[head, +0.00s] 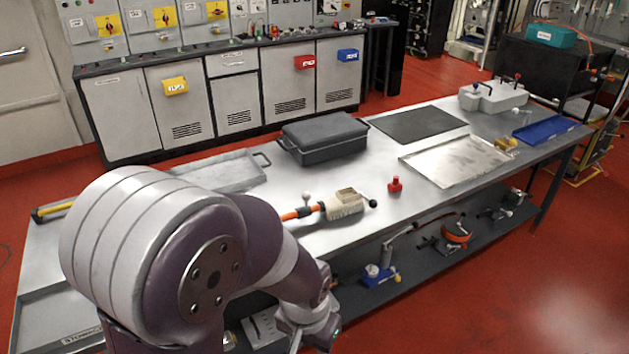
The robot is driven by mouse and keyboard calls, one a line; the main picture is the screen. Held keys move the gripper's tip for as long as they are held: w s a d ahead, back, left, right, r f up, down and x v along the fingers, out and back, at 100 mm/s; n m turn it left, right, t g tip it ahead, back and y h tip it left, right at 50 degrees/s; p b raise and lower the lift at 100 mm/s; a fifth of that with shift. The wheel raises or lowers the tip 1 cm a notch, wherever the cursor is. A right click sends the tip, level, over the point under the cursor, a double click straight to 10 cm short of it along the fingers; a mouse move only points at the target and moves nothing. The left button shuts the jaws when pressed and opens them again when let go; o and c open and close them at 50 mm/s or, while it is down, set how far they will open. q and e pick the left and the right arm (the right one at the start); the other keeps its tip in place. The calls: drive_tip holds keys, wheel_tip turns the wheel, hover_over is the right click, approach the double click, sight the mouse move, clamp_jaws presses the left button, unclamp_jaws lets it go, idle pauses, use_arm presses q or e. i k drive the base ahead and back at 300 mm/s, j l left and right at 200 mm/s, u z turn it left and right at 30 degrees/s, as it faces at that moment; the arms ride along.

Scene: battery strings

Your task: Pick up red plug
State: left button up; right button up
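A small red plug (395,184) with a knob-like top stands upright on the metal workbench (430,203), right of the middle of the head view. My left arm comes in from the lower left and bends down in front of the bench's near edge. Its fingers are not seen; the arm runs out at the bottom of the picture. It is well to the left of and nearer than the plug, not touching it. My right gripper is not in view.
A beige block tool with an orange handle (344,204) lies left of the plug. A dark lidded case (323,138), black mat (417,124), silver tray (455,161), yellow piece (506,143) and blue tray (545,130) are on the bench. Bare tabletop surrounds the plug.

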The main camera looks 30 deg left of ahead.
sight(394, 186)
drive_tip(key=u, duration=0.4)
drive_tip(key=i+l+u, duration=0.4)
drive_tip(key=i+l, duration=1.85)
drive_tip(key=i, duration=0.05)
